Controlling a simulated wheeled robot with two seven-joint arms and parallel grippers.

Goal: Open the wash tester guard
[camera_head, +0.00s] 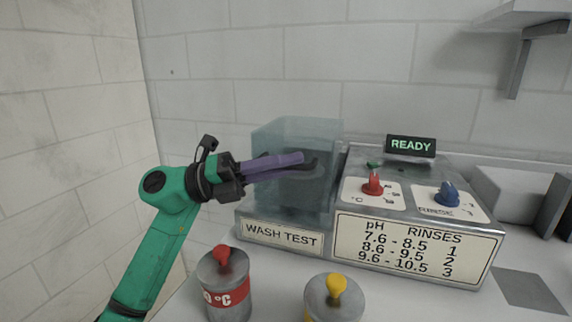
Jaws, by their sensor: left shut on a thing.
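The wash tester (340,262) is a grey metal machine with a "WASH TEST" label (282,236) on its left front. Its guard (268,133) is a clear bluish box over the left part of the machine, and it looks closed. My left gripper (302,163), with purple fingers on a green arm, is in front of the guard. Its fingers point right and are shut on a part of the guard; the fingers hide the exact spot. A dark shape inside the guard shows dimly behind them. My right gripper is not in view.
A red knob (373,184), a blue knob (447,194) and a green "READY" display (410,146) sit on the machine's right part. A red-topped can (224,290) and a yellow-topped can (334,300) stand in front. A shelf bracket (520,62) hangs at upper right.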

